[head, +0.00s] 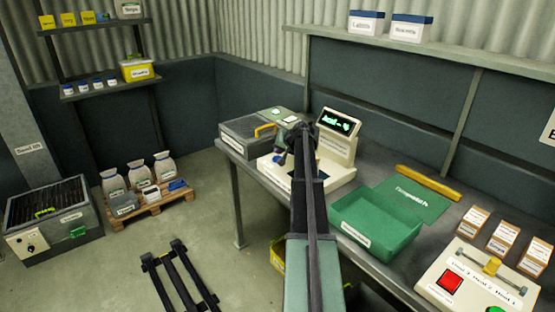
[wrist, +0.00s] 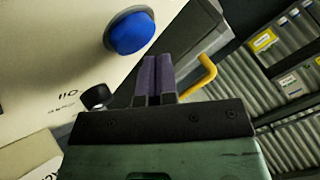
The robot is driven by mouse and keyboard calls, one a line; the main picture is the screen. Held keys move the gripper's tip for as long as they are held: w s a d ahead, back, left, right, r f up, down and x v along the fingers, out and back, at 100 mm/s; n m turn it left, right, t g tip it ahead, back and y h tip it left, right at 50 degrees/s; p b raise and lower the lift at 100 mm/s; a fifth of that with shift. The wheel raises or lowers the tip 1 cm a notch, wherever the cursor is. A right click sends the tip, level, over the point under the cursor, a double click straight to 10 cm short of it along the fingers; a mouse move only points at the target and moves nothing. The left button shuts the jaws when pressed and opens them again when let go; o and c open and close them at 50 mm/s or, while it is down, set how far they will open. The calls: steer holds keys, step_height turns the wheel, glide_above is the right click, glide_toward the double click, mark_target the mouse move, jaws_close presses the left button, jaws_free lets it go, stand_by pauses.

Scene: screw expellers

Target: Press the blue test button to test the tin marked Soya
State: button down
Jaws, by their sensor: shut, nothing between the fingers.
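In the wrist view a large blue button (wrist: 130,32) stands on a cream panel, up and left of my gripper (wrist: 157,60). The gripper's two dark fingers are shut together with nothing between them. The fingertips look close beside the button, but I cannot tell whether they touch it. In the head view my arm reaches over the cream tester (head: 338,150), whose small screen (head: 339,122) shows green text too small to read surely. My arm hides part of the tester. I cannot make out a tin marked Soya in either view.
A black knob (wrist: 95,96) sits left of my fingers, a yellow handle (wrist: 200,78) right. On the bench are a grey box (head: 250,135), a green tray (head: 375,225) and a control panel with a red button (head: 450,281). Sacks (head: 140,175) stand on a pallet at left.

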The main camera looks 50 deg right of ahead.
stand_by(0.7)
steer(key=shift+f+b, duration=0.45)
steer(key=shift+f+b, duration=0.45)
stand_by(0.5)
steer(key=shift+r, duration=0.15)
steer(key=shift+r+p, duration=0.8)
steer(key=shift+p, duration=0.1)
step_height(320, 180, up, 5)
steer(key=p, duration=0.5)
stand_by(0.4)
